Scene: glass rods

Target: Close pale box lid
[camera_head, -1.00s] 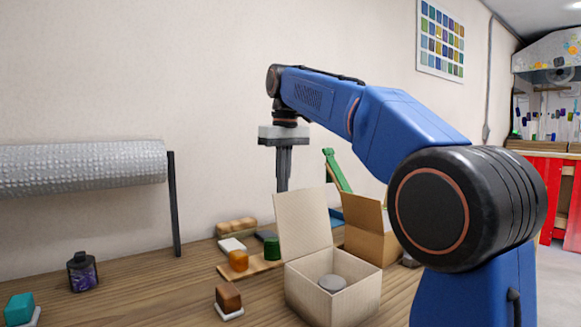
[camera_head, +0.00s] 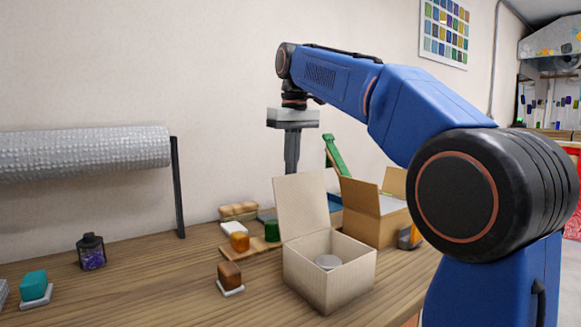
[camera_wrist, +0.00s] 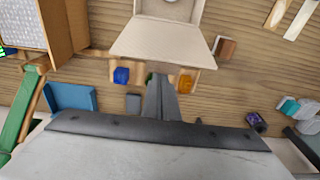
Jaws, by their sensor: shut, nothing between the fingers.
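The pale box (camera_head: 325,281) stands on the wooden table with its top open. Its lid (camera_head: 302,205) stands up, tilted slightly back, at the rear edge.
An open brown cardboard box (camera_head: 372,222) stands right of the pale box. An amber block (camera_head: 239,242) and a green block (camera_head: 272,231) are to the left, with a brown block (camera_head: 229,275) nearer. A dark bottle (camera_head: 90,252) stands farther left. The front-left table is mostly clear.

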